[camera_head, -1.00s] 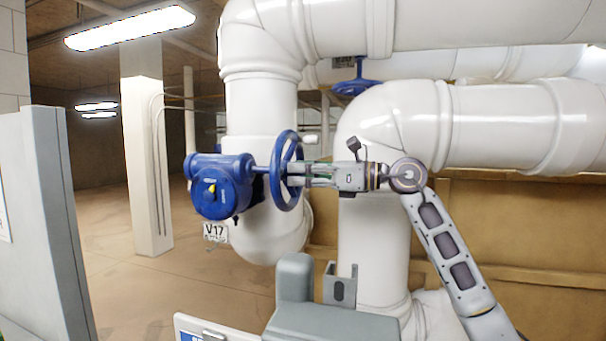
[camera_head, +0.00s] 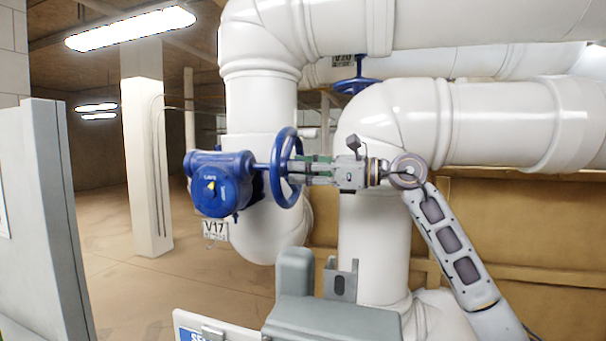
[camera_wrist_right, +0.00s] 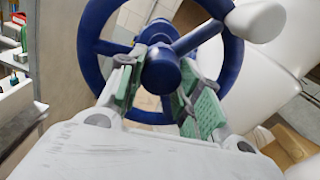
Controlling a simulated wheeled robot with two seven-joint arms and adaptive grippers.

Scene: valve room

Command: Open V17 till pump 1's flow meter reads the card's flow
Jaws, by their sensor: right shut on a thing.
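Valve V17 is a blue valve body (camera_head: 222,186) with a small yellow pointer on its face and a blue handwheel (camera_head: 288,205) on its right side. Its V17 tag (camera_head: 215,229) hangs below. My right gripper (camera_head: 296,170) reaches in from the right and is shut on the wheel's middle. In the right wrist view its green-padded fingers (camera_wrist_right: 163,80) stand either side of the handwheel's hub (camera_wrist_right: 160,72), among the spokes. A white knob (camera_wrist_right: 257,20) sits on the wheel's rim. I see no flow meter or card reading. My left gripper is out of view.
Large white pipes (camera_head: 265,100) rise behind the wheel and run right (camera_head: 510,125). Another blue handwheel (camera_head: 357,85) is higher up, behind. A grey panel (camera_head: 45,200) stands at the left. A partly cut-off sign (camera_head: 215,330) is at the bottom. Open floor lies at the left.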

